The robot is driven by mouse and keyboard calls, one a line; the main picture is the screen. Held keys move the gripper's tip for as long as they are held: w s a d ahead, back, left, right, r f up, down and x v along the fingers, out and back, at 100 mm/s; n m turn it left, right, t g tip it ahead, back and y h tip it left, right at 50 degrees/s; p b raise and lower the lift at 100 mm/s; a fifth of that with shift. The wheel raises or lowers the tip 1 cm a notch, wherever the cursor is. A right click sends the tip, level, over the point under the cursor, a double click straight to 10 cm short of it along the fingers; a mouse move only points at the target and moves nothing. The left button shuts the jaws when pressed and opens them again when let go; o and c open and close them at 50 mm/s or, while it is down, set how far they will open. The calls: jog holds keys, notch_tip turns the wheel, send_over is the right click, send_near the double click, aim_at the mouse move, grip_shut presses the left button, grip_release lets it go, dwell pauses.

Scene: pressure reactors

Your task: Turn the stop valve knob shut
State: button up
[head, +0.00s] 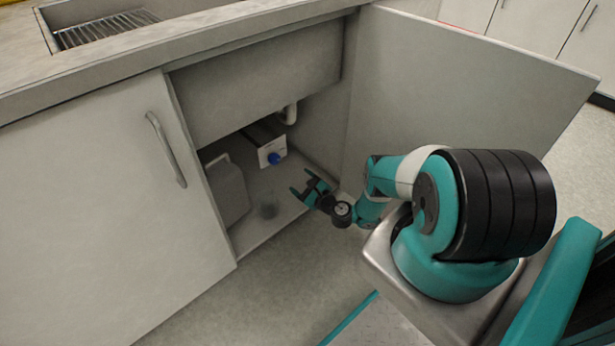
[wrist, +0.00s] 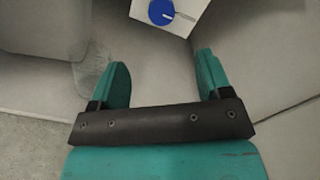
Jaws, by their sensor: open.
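The stop valve knob (head: 274,158) is a blue round knob on the white front face of a box inside the open cabinet under the sink. In the wrist view the blue knob (wrist: 161,12) shows at the top, with a pale pointer line pointing right. My gripper (head: 303,182) is at the cabinet opening, in front of the knob and to its right and below in the head view. In the wrist view my gripper (wrist: 160,75) has its two teal fingers wide apart with nothing between them. The knob lies beyond the fingertips, apart from them.
A grey jug (head: 228,190) stands at the cabinet's left, with a small clear container (head: 267,208) on the cabinet floor. The open cabinet door (head: 450,95) is on the right and the closed door (head: 90,200) on the left. A white drain pipe (head: 290,114) hangs above the box.

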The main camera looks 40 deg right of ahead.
jog(key=shift+s+p, duration=0.6)
jog(key=shift+s, duration=0.6)
jog(key=shift+s+d, duration=0.1)
